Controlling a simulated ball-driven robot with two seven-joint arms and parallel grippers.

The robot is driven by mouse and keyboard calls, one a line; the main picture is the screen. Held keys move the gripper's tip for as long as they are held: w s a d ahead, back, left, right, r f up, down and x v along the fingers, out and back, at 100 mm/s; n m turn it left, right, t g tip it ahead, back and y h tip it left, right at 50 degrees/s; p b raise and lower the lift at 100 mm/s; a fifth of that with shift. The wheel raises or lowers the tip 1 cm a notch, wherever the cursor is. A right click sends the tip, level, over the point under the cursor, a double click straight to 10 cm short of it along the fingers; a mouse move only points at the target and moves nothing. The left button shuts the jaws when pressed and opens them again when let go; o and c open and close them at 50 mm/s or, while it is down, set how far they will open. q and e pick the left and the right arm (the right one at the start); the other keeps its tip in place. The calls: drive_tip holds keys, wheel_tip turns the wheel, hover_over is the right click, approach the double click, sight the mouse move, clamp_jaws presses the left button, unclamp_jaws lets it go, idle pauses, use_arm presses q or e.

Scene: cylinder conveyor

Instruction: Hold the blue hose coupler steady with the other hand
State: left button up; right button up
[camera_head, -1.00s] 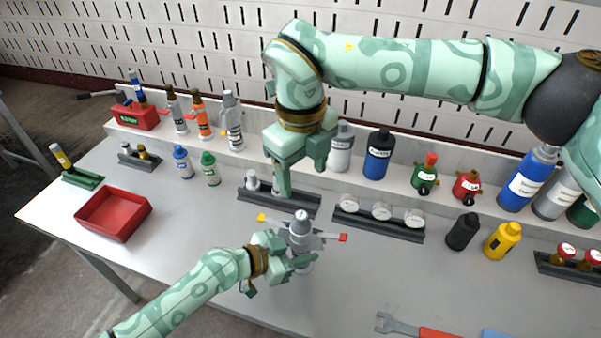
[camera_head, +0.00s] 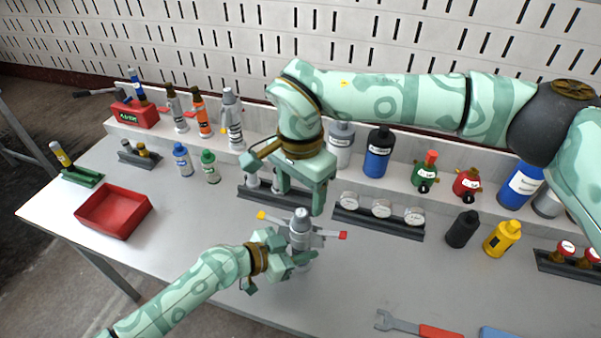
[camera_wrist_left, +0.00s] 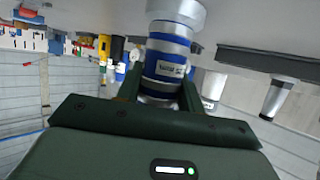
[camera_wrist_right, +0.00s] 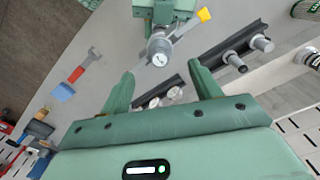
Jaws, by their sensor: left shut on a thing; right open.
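The blue hose coupler (camera_wrist_left: 165,62) is a silver cylinder with blue bands and a label in the left wrist view. In the head view the coupler (camera_head: 301,232) stands upright over the bench, with a yellow-tipped and a red-tipped lever sticking out. My left gripper (camera_head: 292,258) is shut around its lower body. My right gripper (camera_head: 300,202) is open and empty, above and just behind the coupler, fingers pointing down. In the right wrist view the coupler's round top (camera_wrist_right: 160,50) lies beyond the open fingers, apart from them. Its base is partly hidden by my left gripper.
A dark rack with silver fittings (camera_head: 250,192) and a rack of gauges (camera_head: 380,222) stand behind the coupler. A red tray (camera_head: 113,211) is at the left. A wrench (camera_head: 400,326) lies at the front right. Bottles line the back shelf.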

sight(301, 212)
wheel_tip(301, 212, down, 7)
drive_tip(key=shift+f, duration=0.1)
idle(0.3)
clamp_jaws()
idle(0.4)
drive_tip(key=shift+r, duration=0.65)
drive_tip(key=shift+r, duration=0.1)
drive_tip(key=shift+r, duration=0.45)
